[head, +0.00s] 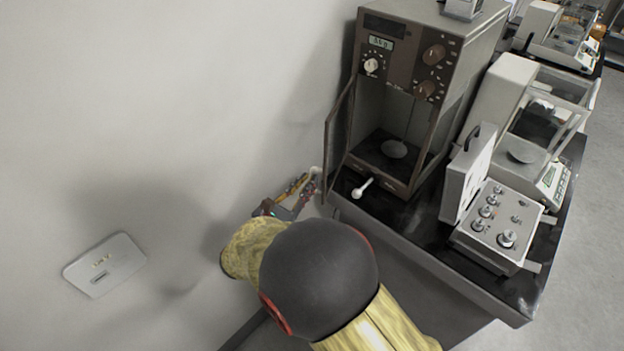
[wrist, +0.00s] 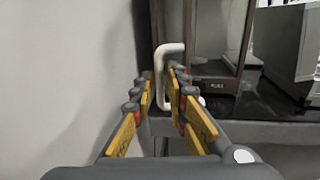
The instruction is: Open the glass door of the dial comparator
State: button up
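The dial comparator (head: 445,45) is a tall brown and grey cabinet with two big knobs and a chamber with a round pan. Its glass door (head: 337,130), in a thin dark frame, stands swung out at the left of the chamber. A white bar handle (wrist: 162,72) is on the door; in the head view only a small part (head: 316,171) shows beyond my gripper. My gripper (head: 302,182) is at the handle. In the wrist view its fingertips (wrist: 161,76) are close on both sides of the handle's upright bar, seemingly shut on it.
A white lever (head: 362,187) sticks out at the comparator's front base. A grey control box (head: 497,225) and a balance (head: 520,135) stand to the right on the black table (head: 420,232). A plain wall (head: 150,110) is close on the left.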

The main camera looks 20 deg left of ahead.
jog(key=shift+w+d+b, duration=0.15)
jog(key=shift+w+b, duration=0.05)
jog(key=shift+w, duration=0.6)
jog(key=shift+w+d+b, duration=0.15)
jog(key=shift+w, duration=0.65)
jog(key=shift+c, duration=0.5)
grip_shut()
